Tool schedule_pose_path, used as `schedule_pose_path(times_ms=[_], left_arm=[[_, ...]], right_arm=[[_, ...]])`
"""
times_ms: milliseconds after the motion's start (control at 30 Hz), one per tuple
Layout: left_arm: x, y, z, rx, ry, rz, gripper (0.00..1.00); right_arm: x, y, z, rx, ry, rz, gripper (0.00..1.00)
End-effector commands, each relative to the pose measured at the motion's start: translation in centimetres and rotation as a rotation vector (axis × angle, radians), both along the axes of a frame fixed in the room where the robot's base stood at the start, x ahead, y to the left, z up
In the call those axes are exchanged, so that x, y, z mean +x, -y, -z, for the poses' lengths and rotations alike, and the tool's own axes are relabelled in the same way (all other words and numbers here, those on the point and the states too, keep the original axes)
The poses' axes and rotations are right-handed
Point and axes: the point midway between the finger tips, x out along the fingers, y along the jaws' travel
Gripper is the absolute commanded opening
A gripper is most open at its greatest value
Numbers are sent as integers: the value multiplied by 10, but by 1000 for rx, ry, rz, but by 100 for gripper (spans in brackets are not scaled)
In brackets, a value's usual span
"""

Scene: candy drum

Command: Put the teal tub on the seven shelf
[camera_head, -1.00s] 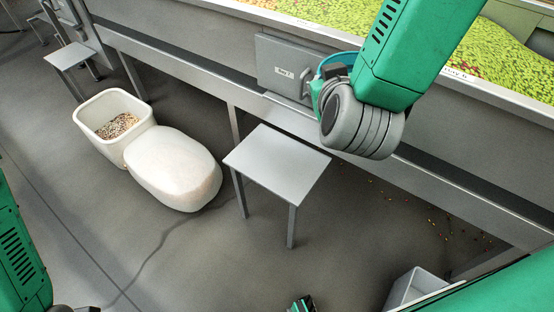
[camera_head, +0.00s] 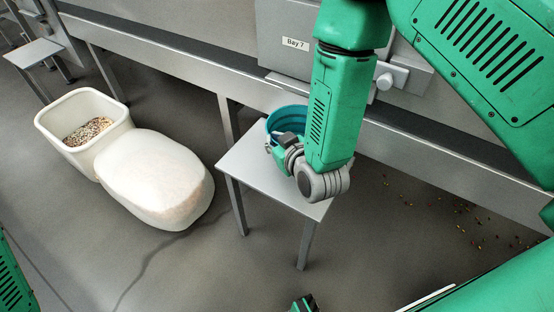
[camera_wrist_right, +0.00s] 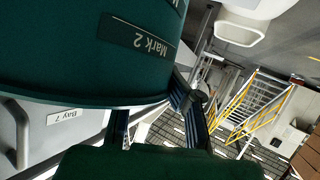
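The teal tub (camera_head: 284,118) is over the back part of the small grey shelf (camera_head: 243,163), below the panel marked "Bay 7" (camera_head: 296,43). The arm hides much of it, and I cannot tell whether its base touches the shelf. My right gripper (camera_head: 288,143) is at the tub's near side and is shut on it. In the right wrist view the tub (camera_wrist_right: 85,60) fills the upper left, with a "Mark 2" label, and a dark finger (camera_wrist_right: 188,100) lies against its side.
A white bin (camera_head: 112,133) holding small mixed pieces and a rounded white lump (camera_head: 155,180) stand left of the shelf. Another small grey shelf (camera_head: 33,52) is at the far left. Colored bits (camera_head: 470,215) lie scattered on the floor at right.

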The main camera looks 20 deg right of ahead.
Motion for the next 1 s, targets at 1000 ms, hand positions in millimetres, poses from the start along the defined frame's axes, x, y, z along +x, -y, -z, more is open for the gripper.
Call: schedule_pose_path(times_ms=[1000], left_arm=[[0, 0, 26, 0, 0, 0, 26]], right_arm=[[1, 0, 68, -1, -1, 1, 26]])
